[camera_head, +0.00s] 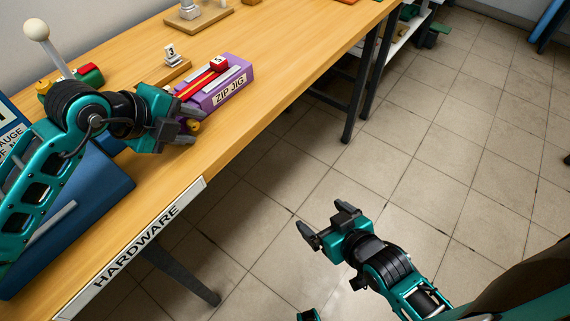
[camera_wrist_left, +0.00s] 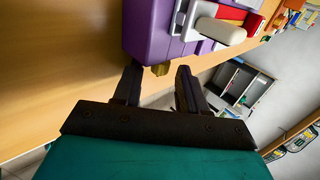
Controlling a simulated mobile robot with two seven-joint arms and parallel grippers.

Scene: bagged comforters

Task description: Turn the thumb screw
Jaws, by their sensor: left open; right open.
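The purple ZIP JIG block (camera_head: 225,90) lies on the wooden table, and it fills the top of the left wrist view (camera_wrist_left: 155,30). A small brass thumb screw (camera_head: 194,126) sticks out of its near end. In the left wrist view the screw (camera_wrist_left: 160,70) appears between my left fingertips, just beyond them; I cannot tell whether they touch it. My left gripper (camera_head: 184,122) is open at that end of the block, and its fingers show in the wrist view (camera_wrist_left: 158,84). My right gripper (camera_head: 325,222) is open and empty, over the floor away from the table.
A red slider and a white bar lie on the jig's top. A small stand marked 3 (camera_head: 171,55) is behind it. A blue case (camera_head: 85,205) stands near my left arm. The table's front edge carries a HARDWARE label (camera_head: 137,245). Bare table (camera_head: 290,50) extends beyond the jig.

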